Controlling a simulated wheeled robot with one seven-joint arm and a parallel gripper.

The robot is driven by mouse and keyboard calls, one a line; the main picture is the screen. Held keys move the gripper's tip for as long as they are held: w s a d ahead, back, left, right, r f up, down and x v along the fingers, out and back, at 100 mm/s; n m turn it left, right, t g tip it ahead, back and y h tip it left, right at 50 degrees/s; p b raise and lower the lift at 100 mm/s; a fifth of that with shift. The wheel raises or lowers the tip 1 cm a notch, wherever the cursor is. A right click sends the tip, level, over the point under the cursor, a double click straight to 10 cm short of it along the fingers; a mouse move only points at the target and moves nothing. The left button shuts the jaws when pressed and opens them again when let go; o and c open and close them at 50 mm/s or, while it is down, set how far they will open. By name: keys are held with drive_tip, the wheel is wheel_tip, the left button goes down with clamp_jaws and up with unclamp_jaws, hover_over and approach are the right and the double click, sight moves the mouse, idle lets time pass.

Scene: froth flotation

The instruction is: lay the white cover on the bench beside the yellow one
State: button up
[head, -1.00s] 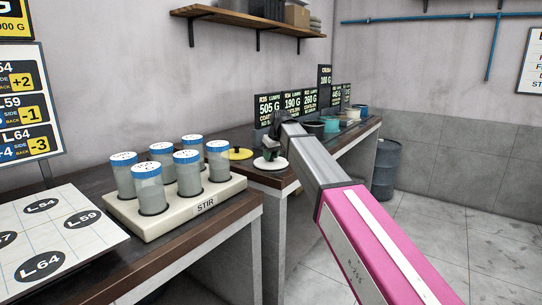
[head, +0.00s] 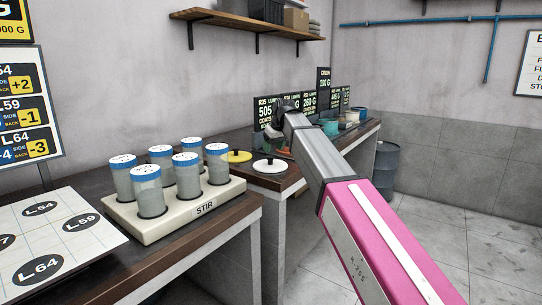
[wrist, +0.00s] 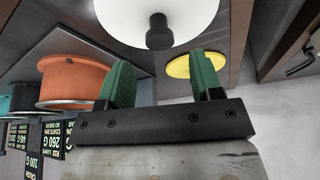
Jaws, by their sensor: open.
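The white cover (head: 270,167), a disc with a dark knob, lies on the bench (head: 262,183) beside the yellow cover (head: 238,155), to its right. In the wrist view the white cover (wrist: 185,14) is at the top, its black knob clear of my fingers. The yellow cover (wrist: 190,67) shows partly behind my right finger. My gripper (wrist: 163,82) is open, with two green fingers spread and nothing between them. It is above the bench, apart from the white cover. In the head view my arm hides most of the fingers.
An orange pot (wrist: 75,75) stands near my gripper in the wrist view. Several pots and dark label boards line the bench's back. A STIR rack (head: 190,213) of blue-capped jars stands on the nearer table. A grey barrel (head: 388,165) is on the floor.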

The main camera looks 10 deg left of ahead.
drive_tip(key=v, duration=0.6)
